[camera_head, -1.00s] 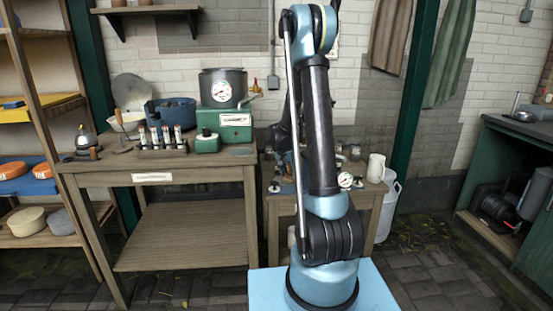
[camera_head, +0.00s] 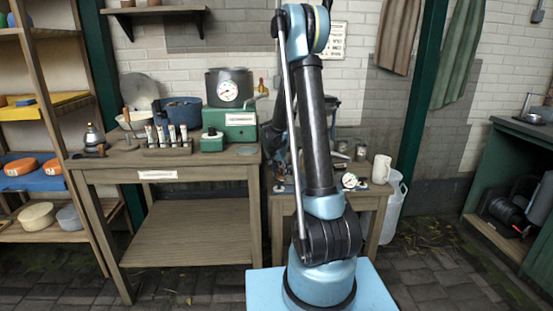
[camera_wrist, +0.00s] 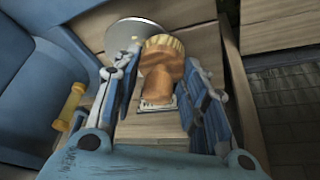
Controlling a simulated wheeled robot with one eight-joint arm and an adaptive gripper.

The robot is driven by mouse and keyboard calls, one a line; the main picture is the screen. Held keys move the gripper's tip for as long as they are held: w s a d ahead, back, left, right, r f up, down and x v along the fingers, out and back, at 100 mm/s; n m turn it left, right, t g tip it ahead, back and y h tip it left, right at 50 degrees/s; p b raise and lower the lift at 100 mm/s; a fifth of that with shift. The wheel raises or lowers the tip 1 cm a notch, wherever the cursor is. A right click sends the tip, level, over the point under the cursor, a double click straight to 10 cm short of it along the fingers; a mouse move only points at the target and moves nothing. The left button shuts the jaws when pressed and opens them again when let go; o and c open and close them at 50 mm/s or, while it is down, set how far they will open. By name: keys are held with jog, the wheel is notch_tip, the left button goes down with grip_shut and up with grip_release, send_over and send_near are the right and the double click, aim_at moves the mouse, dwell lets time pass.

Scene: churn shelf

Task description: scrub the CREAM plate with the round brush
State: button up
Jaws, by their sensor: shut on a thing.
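In the wrist view my gripper (camera_wrist: 163,62) has its blue fingers on either side of a round brush (camera_wrist: 157,78) and is shut on it. The brush has a brown wooden body and a pale yellowish bristle end. A small light plate with a dark edge (camera_wrist: 158,104) shows just below the brush, on wood. The brush hides part of it. Its lettering is not legible, and I cannot tell whether the brush touches it. In the head view my arm hides the gripper and brush.
A grey disc (camera_wrist: 130,32) lies beyond the brush. In the head view, a workbench (camera_head: 190,231) holds a gauge pot (camera_head: 229,88), a green box (camera_head: 229,131) and a rack of vials (camera_head: 168,151).

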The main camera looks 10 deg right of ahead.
jog(key=shift+r, duration=3.8)
